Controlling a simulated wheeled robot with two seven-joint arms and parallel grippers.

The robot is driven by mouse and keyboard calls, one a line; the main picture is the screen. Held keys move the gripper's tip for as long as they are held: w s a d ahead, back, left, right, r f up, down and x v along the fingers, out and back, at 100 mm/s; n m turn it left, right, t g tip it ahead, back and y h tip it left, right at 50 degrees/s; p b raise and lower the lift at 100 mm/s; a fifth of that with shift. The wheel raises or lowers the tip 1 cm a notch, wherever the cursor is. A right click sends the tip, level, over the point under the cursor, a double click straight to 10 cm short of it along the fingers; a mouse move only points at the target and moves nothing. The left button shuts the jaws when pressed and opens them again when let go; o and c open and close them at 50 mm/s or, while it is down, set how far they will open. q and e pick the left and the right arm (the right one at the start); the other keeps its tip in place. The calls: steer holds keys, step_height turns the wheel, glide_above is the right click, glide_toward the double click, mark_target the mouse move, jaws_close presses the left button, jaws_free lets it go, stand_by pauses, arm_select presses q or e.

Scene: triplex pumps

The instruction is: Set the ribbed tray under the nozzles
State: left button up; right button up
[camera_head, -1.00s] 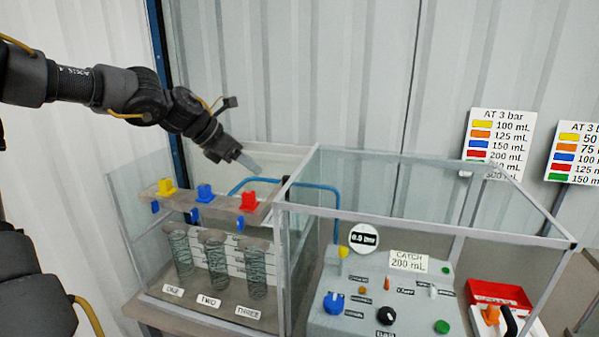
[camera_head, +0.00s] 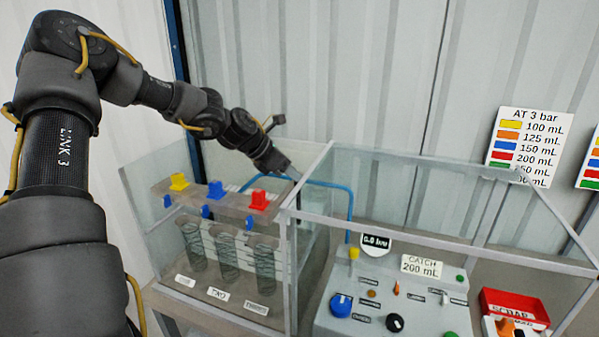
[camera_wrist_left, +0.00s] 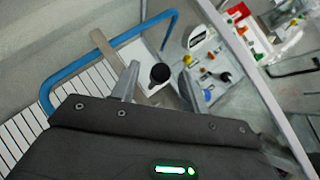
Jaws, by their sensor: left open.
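In the left wrist view a white ribbed surface (camera_wrist_left: 62,95), which looks like the ribbed tray, lies at the left beside a blue tubular bar (camera_wrist_left: 85,60). In the head view the blue bar (camera_head: 350,205) rises behind the clear case, and white ribs show only partly behind the pump beam (camera_head: 215,199). The beam carries yellow, blue and red blocks above clear cylinders (camera_head: 228,258); nozzle tips are too small to make out. My left gripper (camera_head: 291,172) is at the case's back, near the blue bar. Its fingers (camera_wrist_left: 156,84) are apart, with a black round knob (camera_wrist_left: 160,73) seen between them.
Clear walls and grey rails (camera_head: 440,240) surround the pump stand. A volume chart (camera_head: 524,147) stands against the corrugated wall.

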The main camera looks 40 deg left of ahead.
arm_select(q)
steer(key=shift+p+x, duration=0.35)
steer(key=shift+x, duration=0.95)
steer(key=shift+c, duration=0.5)
steer(key=shift+s, duration=0.1)
jaws_close()
